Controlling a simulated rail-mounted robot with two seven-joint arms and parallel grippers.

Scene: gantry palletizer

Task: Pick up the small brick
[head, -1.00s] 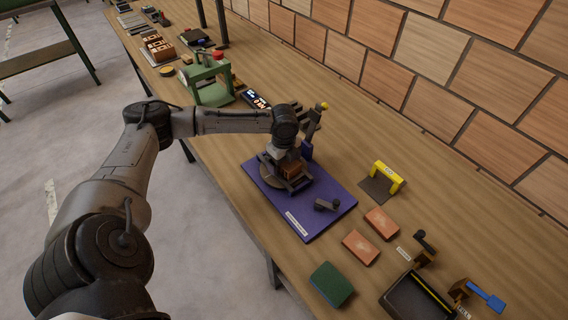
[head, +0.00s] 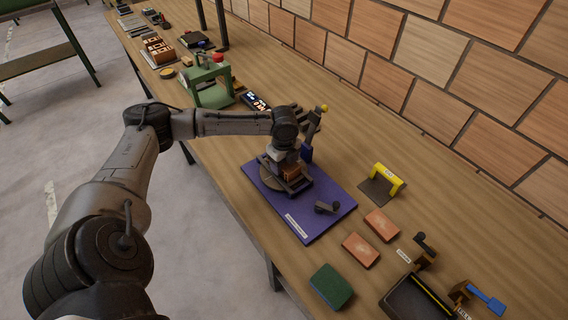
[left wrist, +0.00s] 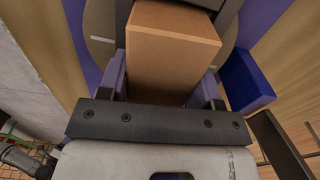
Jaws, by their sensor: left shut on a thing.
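The small brick (left wrist: 170,50), an orange-brown block, fills the upper middle of the left wrist view, between the fingers of my left gripper (left wrist: 165,85). In the head view the brick (head: 291,172) shows partly below my left gripper (head: 287,178), over the round grey turntable (head: 268,182) on the purple base plate (head: 318,218). The gripper is shut on the brick. The wrist hides much of the brick in the head view, and I cannot tell whether it touches the turntable. My right gripper is not in view.
A small dark lever (head: 326,208) stands on the purple plate. Two flat orange-red blocks (head: 361,249), a green block (head: 331,286), a yellow-barred stand (head: 385,183) and a black tray (head: 412,300) lie to the right. A green press-like fixture (head: 211,85) stands behind to the left.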

